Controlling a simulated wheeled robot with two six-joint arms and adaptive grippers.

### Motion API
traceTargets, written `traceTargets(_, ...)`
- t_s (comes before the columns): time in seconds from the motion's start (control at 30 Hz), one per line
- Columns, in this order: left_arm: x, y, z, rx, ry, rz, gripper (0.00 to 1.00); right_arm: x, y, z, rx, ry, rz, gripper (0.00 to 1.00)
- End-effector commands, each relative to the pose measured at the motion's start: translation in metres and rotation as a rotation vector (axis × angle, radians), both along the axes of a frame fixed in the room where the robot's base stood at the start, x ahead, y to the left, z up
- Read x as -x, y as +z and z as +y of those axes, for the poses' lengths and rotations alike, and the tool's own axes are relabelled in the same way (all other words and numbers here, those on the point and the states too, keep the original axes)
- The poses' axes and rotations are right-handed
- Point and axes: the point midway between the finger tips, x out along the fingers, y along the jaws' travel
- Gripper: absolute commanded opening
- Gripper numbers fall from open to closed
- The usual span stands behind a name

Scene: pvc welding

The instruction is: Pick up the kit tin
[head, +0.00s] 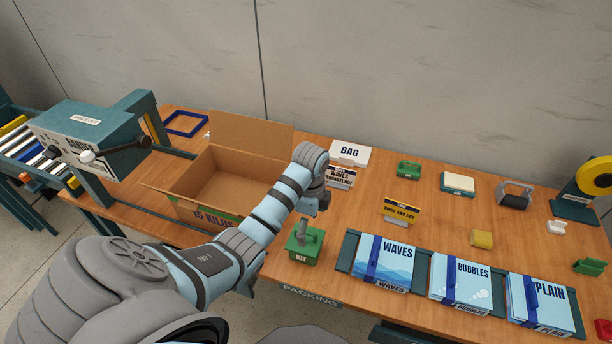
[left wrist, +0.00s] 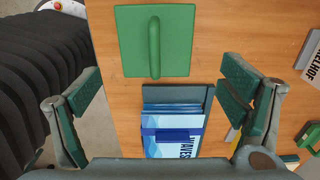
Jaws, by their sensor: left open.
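The kit tin (head: 303,252) is a small green box marked KIT, standing upright near the table's front edge, left of the sleeve packs. In the left wrist view its green lid and raised bar handle (left wrist: 155,48) show at the top middle. My left gripper (head: 318,205) is above and slightly behind the tin in the head view, partly hidden by its own wrist. In the left wrist view my left gripper (left wrist: 160,100) has its two fingers wide apart with nothing between them at their level; the tin lies beyond them. My right gripper is not in view.
Packs marked WAVES (head: 385,260), BUBBLES (head: 462,280) and PLAIN (head: 540,300) sit in a rack to the right.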

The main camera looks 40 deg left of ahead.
Motion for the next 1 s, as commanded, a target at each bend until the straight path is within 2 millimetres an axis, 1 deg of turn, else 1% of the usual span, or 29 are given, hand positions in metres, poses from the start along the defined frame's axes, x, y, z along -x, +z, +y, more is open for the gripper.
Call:
traceTargets(0.03,0.001,-0.016,0.0,0.0,0.001,0.003,0.9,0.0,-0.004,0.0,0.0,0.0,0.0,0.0)
traceTargets(0.1,0.001,-0.035,0.0,0.0,0.002,0.003,0.9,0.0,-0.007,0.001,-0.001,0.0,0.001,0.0)
traceTargets(0.2,0.001,-0.051,0.0,0.0,0.002,0.0,0.9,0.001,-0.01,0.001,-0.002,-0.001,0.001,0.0)
traceTargets(0.27,0.002,-0.057,0.0,0.0,0.002,0.0,0.9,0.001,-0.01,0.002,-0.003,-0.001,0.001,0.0)
traceTargets(0.37,0.006,-0.073,0.003,-0.001,0.003,0.0,0.9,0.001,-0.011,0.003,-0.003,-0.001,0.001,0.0)
traceTargets(0.43,0.01,-0.087,0.005,-0.002,0.004,0.002,0.9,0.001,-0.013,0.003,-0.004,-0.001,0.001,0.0)
traceTargets(0.5,0.009,-0.101,0.005,-0.001,0.004,-0.001,0.9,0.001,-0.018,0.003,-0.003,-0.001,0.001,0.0)
traceTargets(0.6,0.009,-0.108,0.005,-0.002,0.003,-0.003,0.9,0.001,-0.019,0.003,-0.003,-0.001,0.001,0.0)
traceTargets(0.77,0.009,-0.107,0.005,-0.002,0.003,-0.003,0.9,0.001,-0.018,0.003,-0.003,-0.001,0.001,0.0)
traceTargets(0.87,0.009,-0.107,0.005,-0.002,0.003,-0.003,0.76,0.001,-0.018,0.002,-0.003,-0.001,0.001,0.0)
traceTargets(1.0,0.009,-0.106,0.005,-0.002,0.003,-0.003,0.53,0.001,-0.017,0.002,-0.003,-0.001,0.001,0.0)
